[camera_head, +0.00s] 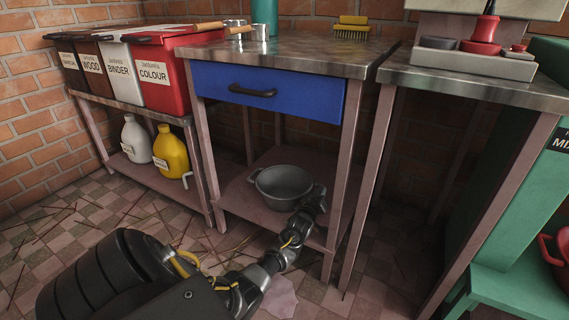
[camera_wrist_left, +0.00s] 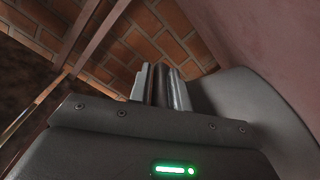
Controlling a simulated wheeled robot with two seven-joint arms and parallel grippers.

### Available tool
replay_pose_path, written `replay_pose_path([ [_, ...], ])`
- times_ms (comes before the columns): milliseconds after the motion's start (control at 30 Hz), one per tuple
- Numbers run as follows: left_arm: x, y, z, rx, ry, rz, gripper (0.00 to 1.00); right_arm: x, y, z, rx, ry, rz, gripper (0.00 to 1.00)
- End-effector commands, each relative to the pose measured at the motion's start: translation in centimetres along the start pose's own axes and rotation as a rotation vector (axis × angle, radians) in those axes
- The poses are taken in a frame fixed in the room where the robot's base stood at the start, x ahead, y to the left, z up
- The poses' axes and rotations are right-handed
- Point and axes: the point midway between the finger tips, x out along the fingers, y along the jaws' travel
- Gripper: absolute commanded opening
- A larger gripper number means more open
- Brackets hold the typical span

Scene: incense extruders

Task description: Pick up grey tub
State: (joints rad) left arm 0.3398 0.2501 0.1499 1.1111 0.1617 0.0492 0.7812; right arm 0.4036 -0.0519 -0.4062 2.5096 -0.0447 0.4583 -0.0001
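The grey tub (camera_head: 283,188) is a round, open pot with side handles on the lower shelf under the blue drawer. My left arm reaches in low from the left. My left gripper (camera_head: 309,205) is at the tub's right side, by the handle. In the left wrist view the two fingers of the left gripper (camera_wrist_left: 163,84) stand close together, and the tub's grey wall (camera_wrist_left: 245,105) curves right beside them. The fingers look closed on the tub's handle, though the contact itself is mostly hidden. The tub looks upright and empty. My right gripper is not in view.
The shelf (camera_head: 243,197) lies between the legs of a metal-topped table (camera_head: 290,52), with the blue drawer (camera_head: 265,88) above the tub. A white jug and a yellow jug (camera_head: 171,150) stand on the left lower shelf. A green bench (camera_head: 515,285) is at the right.

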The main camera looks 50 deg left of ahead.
Motion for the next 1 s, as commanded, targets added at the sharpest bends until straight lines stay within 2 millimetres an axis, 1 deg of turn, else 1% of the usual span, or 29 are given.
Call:
replay_pose_path([
  [33,0.0,0.0,0.0,0.000,0.000,0.000,0.12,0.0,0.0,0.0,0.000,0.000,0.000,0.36],
  [100,0.0,0.0,0.0,0.000,0.000,0.000,0.03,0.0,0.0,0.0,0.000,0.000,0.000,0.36],
  [133,0.0,0.0,0.0,0.000,0.000,0.000,0.00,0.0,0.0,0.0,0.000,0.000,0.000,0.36],
  [500,0.0,0.1,-0.1,0.000,0.001,0.001,0.00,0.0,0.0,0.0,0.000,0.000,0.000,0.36],
  [633,0.0,0.3,-0.5,0.000,0.002,0.001,0.00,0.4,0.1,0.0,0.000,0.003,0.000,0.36],
  [733,0.0,0.9,-1.3,-0.001,0.002,0.001,0.00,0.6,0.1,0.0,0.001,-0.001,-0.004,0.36],
  [800,0.0,1.4,-2.1,-0.001,0.003,0.001,0.00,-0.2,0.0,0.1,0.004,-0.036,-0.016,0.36],
  [867,0.0,2.0,-3.0,-0.001,0.002,0.001,0.00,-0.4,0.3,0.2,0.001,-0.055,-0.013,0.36],
  [1000,-1.8,3.4,-4.8,0.000,0.001,0.001,0.00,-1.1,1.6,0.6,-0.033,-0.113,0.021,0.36],
])
